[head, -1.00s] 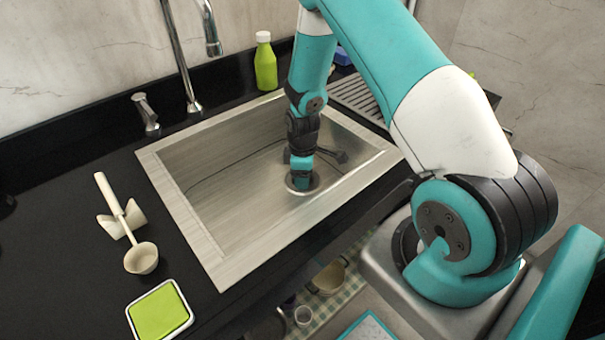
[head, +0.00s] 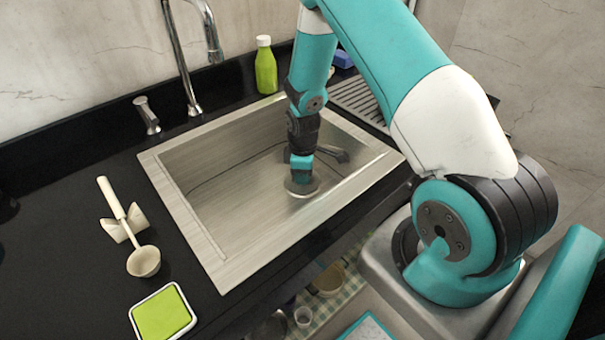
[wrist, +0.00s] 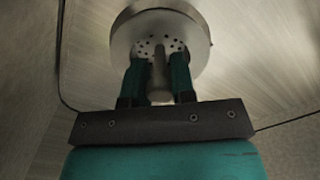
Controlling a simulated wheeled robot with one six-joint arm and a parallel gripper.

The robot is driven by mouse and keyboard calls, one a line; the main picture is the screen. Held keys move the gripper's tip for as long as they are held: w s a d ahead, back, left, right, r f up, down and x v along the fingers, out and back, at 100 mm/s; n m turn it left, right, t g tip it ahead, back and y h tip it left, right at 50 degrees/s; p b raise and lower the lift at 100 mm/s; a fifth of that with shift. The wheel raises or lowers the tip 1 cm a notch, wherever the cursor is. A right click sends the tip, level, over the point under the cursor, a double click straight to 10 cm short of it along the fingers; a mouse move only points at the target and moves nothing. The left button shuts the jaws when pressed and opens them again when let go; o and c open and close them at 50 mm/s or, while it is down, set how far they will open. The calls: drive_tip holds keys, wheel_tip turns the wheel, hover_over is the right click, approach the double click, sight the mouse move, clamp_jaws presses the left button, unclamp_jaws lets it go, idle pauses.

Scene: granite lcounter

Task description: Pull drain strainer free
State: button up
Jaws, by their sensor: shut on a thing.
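The drain strainer (wrist: 145,46) shows in the wrist view as a round metal piece with a ring of small holes and an upright central post. My gripper (wrist: 156,76) has its two teal fingers on either side of this post and is shut on it. In the head view my gripper (head: 301,173) points straight down into the sink (head: 232,206), over the drain. The strainer (head: 302,188) shows there as a grey disc right below the fingers. The drain opening is hidden beneath it. I cannot tell how far the strainer stands clear of the drain.
A tap (head: 181,62) and a small dispenser (head: 147,116) stand behind the sink. A green bottle (head: 265,68) stands at the back. A ladle (head: 143,260) on a rest and a green sponge tray (head: 162,313) lie left on the black counter.

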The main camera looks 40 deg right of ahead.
drive_tip(key=shift+r+p, duration=1.05)
drive_tip(key=shift+r, duration=0.45)
